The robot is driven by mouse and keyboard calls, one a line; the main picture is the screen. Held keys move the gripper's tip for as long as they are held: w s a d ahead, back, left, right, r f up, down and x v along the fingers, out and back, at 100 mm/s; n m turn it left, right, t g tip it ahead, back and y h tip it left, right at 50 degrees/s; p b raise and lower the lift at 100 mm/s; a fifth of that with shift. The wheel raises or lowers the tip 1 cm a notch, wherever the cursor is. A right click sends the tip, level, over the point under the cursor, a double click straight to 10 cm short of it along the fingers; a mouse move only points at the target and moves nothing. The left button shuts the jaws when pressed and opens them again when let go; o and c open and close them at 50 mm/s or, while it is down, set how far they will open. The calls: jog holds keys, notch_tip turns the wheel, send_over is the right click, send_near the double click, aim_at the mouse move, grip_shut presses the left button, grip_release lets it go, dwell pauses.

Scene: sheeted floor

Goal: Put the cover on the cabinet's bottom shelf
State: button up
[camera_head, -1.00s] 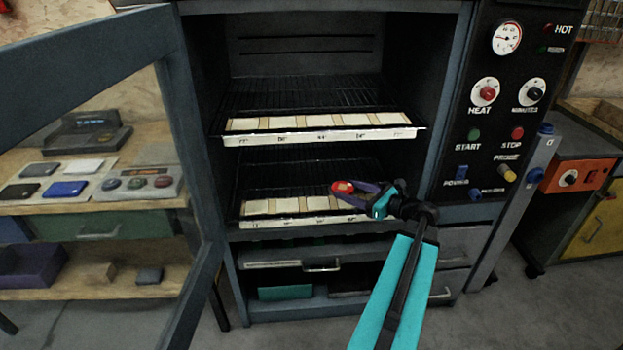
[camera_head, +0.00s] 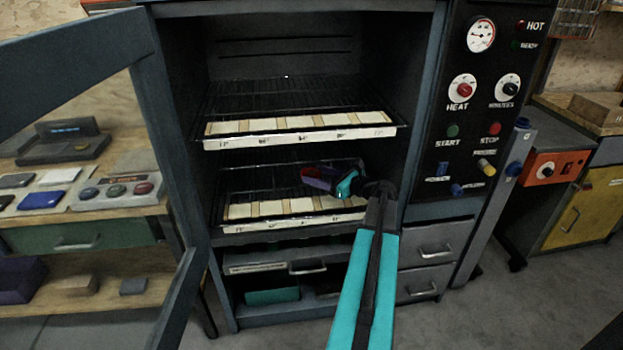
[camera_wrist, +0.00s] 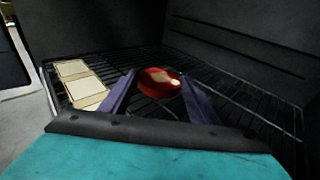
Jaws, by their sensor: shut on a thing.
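The cover is a small, round red piece with a cream patch (camera_wrist: 160,82). My gripper (camera_wrist: 158,92) is shut on it, with a purple finger on each side. In the head view my gripper (camera_head: 322,176) reaches into the open cabinet (camera_head: 423,100), between its two wire shelves. There the cover shows only as a dark red bit (camera_head: 311,172) at the fingertips. The bottom shelf (camera_head: 255,178) is a wire rack with a labelled front strip, and the cover is over it. I cannot tell whether the cover touches the rack.
The upper shelf (camera_head: 290,95) is just above my gripper. Cream tiles (camera_head: 270,208) line the bottom shelf's front; the rack behind looks bare. The cabinet's glazed door (camera_head: 165,130) stands open at left. A control panel (camera_head: 480,120) is on the right.

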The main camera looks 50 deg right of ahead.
aim_at(313, 169)
jog(key=w, duration=0.1)
jog(key=w+d, duration=0.1)
jog(key=w, duration=0.1)
jog(key=w+d, duration=0.1)
jog(key=shift+w+f, duration=0.15)
jog(key=shift+w, duration=0.15)
jog(key=shift+f+b, duration=0.3)
jog(key=shift+f, duration=1.5)
jog(key=shift+a+f, duration=0.1)
jog(key=shift+f, duration=0.45)
jog(key=o, duration=1.2)
jog(key=shift+f, duration=0.1)
jog(key=shift+o, duration=0.2)
